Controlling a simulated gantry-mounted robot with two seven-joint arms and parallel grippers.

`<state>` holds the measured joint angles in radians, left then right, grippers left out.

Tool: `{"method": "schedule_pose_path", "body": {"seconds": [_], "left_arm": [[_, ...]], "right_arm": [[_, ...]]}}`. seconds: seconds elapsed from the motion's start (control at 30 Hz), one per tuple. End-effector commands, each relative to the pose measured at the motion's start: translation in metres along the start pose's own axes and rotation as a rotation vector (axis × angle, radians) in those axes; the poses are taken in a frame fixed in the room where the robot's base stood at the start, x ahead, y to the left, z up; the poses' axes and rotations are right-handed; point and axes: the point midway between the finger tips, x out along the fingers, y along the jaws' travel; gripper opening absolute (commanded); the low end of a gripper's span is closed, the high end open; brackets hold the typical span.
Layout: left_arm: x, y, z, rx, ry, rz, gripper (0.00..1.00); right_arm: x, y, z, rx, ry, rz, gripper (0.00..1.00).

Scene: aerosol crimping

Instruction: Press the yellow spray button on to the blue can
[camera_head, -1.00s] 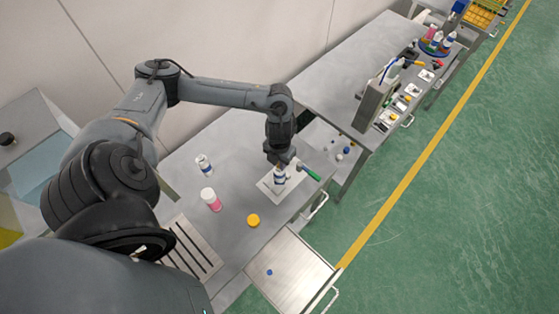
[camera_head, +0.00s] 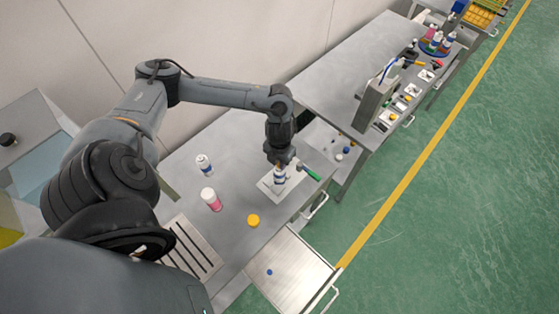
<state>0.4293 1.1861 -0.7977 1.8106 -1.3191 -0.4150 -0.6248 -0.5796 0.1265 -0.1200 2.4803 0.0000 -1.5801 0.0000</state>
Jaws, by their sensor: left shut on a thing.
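The blue can (camera_head: 279,177), white with a blue band, stands upright on a pale plate (camera_head: 268,190) near the table's right edge. My left gripper (camera_head: 280,164) points down right over the can's top. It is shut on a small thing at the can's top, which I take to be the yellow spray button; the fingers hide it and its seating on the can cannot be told. My right gripper is not in view.
A pink can with a white top (camera_head: 211,200), another white-and-blue can (camera_head: 204,165) and a yellow round cap (camera_head: 253,220) stand on the table. A green-handled tool (camera_head: 311,173) lies beside the plate.

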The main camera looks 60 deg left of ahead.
Motion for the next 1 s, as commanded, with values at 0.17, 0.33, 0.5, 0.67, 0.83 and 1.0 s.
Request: {"method": "schedule_pose_path", "body": {"seconds": [0.17, 0.33, 0.5, 0.67, 0.83, 1.0], "left_arm": [[0.0002, 0.0000, -0.0001, 0.000, 0.000, 0.000, 0.00], [0.0001, 0.0000, -0.0001, 0.000, 0.000, 0.000, 0.43], [0.0001, 0.0000, 0.0000, 0.000, 0.000, 0.000, 0.50], [0.0001, 0.0000, 0.0000, 0.000, 0.000, 0.000, 0.63], [0.0001, 0.0000, 0.0000, 0.000, 0.000, 0.000, 0.80], [0.0001, 0.0000, 0.0000, 0.000, 0.000, 0.000, 0.80]], "right_arm": [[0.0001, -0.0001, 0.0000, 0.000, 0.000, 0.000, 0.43], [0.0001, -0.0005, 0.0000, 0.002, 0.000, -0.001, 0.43], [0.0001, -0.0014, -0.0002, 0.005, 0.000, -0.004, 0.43], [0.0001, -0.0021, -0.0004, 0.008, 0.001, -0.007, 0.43], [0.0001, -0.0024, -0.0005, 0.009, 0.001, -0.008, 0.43], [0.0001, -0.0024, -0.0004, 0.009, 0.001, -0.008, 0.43]]}}
